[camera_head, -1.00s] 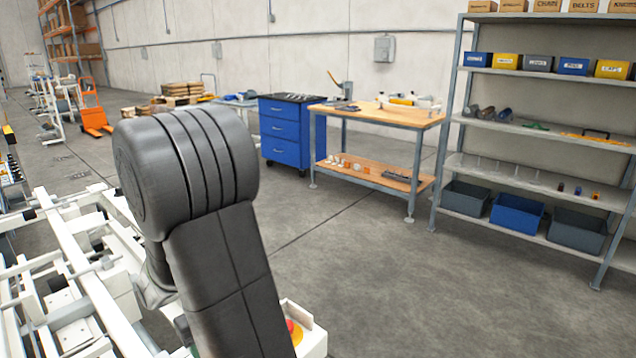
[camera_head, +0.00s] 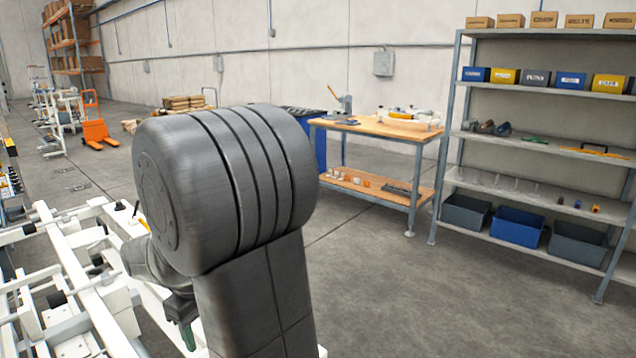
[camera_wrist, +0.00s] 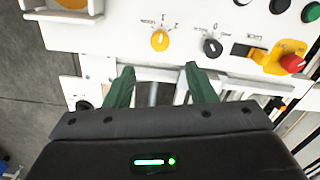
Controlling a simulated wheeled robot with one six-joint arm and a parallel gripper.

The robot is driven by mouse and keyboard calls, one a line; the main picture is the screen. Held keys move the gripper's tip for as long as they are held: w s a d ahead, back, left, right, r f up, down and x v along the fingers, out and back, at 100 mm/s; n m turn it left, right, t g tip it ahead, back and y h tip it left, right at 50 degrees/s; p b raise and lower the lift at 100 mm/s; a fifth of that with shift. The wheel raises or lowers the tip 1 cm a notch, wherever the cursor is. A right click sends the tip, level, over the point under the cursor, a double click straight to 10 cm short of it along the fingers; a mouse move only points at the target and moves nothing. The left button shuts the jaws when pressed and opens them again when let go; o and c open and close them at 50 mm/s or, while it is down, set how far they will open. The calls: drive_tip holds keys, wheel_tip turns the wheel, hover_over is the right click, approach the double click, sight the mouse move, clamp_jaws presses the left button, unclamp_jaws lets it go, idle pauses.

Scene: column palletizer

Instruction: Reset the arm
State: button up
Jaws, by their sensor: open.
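My gripper (camera_wrist: 160,84) shows in the wrist view with its two green fingers apart and nothing between them. It faces a white control panel (camera_wrist: 120,38) with a yellow knob (camera_wrist: 160,40), a black knob (camera_wrist: 212,47) and a red and yellow switch (camera_wrist: 284,62). The fingertips appear just below the knobs in the picture; I cannot tell the gap to the panel. In the head view my dark grey arm fills the middle, and a green finger (camera_head: 187,335) shows beneath it at the bottom.
A white frame (camera_head: 75,270) stands at the left. A wooden-topped workbench (camera_head: 378,128) and a grey shelf unit (camera_head: 545,90) with bins stand at the back and right. An orange pallet jack (camera_head: 95,132) is far left. The floor (camera_head: 400,290) in front of the shelves is clear.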

wheel_tip(320, 180, up, 2)
drive_tip(key=shift+r, duration=0.1)
idle(0.4)
